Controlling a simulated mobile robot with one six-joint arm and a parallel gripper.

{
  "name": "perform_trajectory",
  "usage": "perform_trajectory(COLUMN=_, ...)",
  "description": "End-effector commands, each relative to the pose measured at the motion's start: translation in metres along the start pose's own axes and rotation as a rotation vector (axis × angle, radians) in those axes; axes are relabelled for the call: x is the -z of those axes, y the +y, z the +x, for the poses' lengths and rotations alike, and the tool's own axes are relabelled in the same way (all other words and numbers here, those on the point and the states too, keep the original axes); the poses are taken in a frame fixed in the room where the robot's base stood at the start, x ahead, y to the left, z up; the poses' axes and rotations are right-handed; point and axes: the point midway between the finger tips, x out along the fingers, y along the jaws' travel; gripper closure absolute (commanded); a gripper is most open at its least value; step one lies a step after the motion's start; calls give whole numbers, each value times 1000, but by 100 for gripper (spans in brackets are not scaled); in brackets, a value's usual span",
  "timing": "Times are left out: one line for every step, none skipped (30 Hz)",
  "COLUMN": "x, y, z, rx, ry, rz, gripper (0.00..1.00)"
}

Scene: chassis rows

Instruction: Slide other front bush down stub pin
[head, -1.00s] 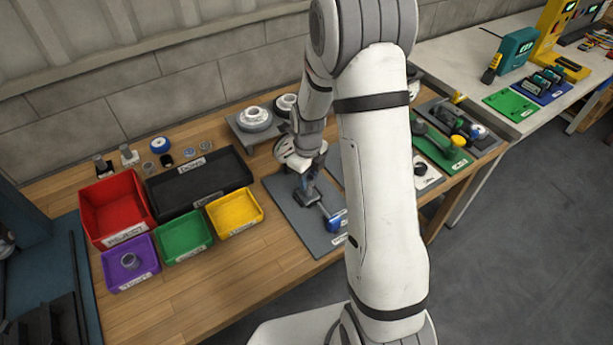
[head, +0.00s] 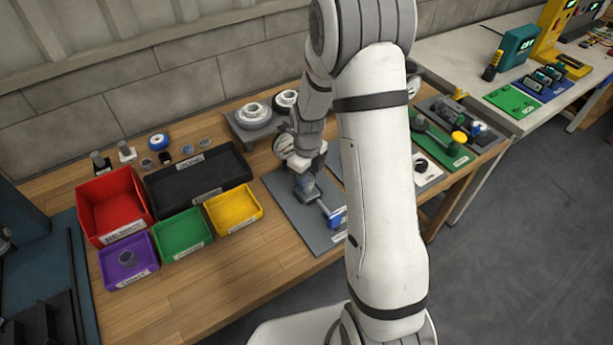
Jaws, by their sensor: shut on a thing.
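My gripper (head: 307,190) points down over the grey plate (head: 285,208) on the wooden bench. It is shut on a small part, taken to be the front bush, which is too small and covered to make out. A grey chassis piece with a blue block (head: 336,216) at its near end lies on this plate, under and beside my gripper. The stub pin cannot be told apart at this size. I cannot tell whether the held part is around the pin or above it.
Red (head: 112,236), black (head: 247,178), purple (head: 143,276), green (head: 205,243) and yellow (head: 255,215) bins stand left. Small rings and a blue-rimmed wheel (head: 158,141) lie behind them. A grey stand (head: 240,137) holds round parts.

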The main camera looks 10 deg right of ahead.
Motion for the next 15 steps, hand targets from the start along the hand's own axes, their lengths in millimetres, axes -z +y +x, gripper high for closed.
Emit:
perform_trajectory(x=0, y=0, z=0, rx=0, ry=0, rz=0, gripper=90)
perform_trajectory(x=0, y=0, z=0, rx=0, ry=0, rz=0, gripper=63)
perform_trajectory(x=0, y=0, z=0, rx=0, ry=0, rz=0, gripper=60)
perform_trajectory(x=0, y=0, z=0, rx=0, ry=0, rz=0, gripper=57)
perform_trajectory(x=0, y=0, z=0, rx=0, ry=0, rz=0, gripper=55)
perform_trajectory(x=0, y=0, z=0, rx=0, ry=0, rz=0, gripper=51)
perform_trajectory(x=0, y=0, z=0, rx=0, ry=0, rz=0, gripper=49)
perform_trajectory(x=0, y=0, z=0, rx=0, ry=0, rz=0, gripper=47)
perform_trajectory(x=0, y=0, z=0, rx=0, ry=0, rz=0, gripper=43)
perform_trajectory(x=0, y=0, z=0, rx=0, ry=0, rz=0, gripper=41)
perform_trajectory(x=0, y=0, z=0, rx=0, ry=0, rz=0, gripper=40)
perform_trajectory(x=0, y=0, z=0, rx=0, ry=0, rz=0, gripper=40)
perform_trajectory(x=0, y=0, z=0, rx=0, ry=0, rz=0, gripper=40)
perform_trajectory(x=0, y=0, z=0, rx=0, ry=0, rz=0, gripper=40)
perform_trajectory(x=0, y=0, z=0, rx=0, ry=0, rz=0, gripper=40)
